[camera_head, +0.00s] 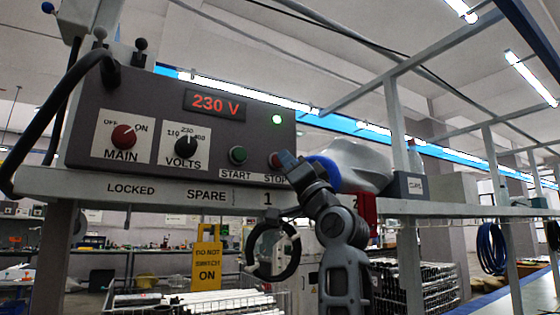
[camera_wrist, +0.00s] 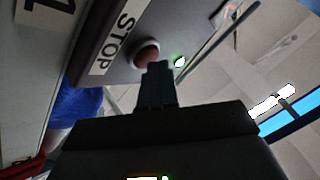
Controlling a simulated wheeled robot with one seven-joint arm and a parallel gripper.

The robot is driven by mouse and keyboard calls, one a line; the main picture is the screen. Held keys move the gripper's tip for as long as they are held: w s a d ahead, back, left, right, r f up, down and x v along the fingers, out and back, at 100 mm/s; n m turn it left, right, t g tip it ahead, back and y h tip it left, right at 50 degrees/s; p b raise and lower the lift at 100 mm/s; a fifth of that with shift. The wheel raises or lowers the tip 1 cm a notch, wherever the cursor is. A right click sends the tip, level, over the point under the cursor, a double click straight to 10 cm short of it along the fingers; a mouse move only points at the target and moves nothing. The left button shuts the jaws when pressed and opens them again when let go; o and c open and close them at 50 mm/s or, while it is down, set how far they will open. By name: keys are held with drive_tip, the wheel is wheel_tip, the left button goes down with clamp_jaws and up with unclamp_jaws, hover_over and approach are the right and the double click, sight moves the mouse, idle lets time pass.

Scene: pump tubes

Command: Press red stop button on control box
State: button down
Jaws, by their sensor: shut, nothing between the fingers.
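The grey control box (camera_head: 256,118) sits on a shelf, with a display reading 230 V. The red stop button (camera_head: 273,160) is at its lower right, above the STOP label, partly hidden by my gripper (camera_head: 288,160). The green start button (camera_head: 238,155) is to its left. In the wrist view the red stop button (camera_wrist: 146,52) shows just beyond the tip of my gripper (camera_wrist: 157,68), beside the STOP label. My gripper is shut and empty, with its tip at or very near the button. I cannot tell whether they touch.
A red MAIN knob (camera_head: 124,136) and a black VOLTS knob (camera_head: 186,146) are on the box's left. A yellow DO NOT SWITCH ON tag (camera_head: 207,262) hangs below the shelf (camera_head: 150,190). A blue and grey object (camera_head: 350,165) lies right of my gripper.

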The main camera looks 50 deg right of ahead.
drive_tip(key=shift+w, duration=0.15)
idle(0.5)
drive_tip(key=shift+s+a, duration=0.25)
drive_tip(key=shift+s, duration=0.75)
drive_tip(key=s, duration=0.2)
drive_tip(key=s+a+p, duration=0.1)
drive_tip(key=s, duration=0.1)
drive_tip(key=shift+s+a, duration=0.2)
drive_tip(key=shift+s, duration=0.2)
drive_tip(key=shift+f, duration=0.1)
idle(0.4)
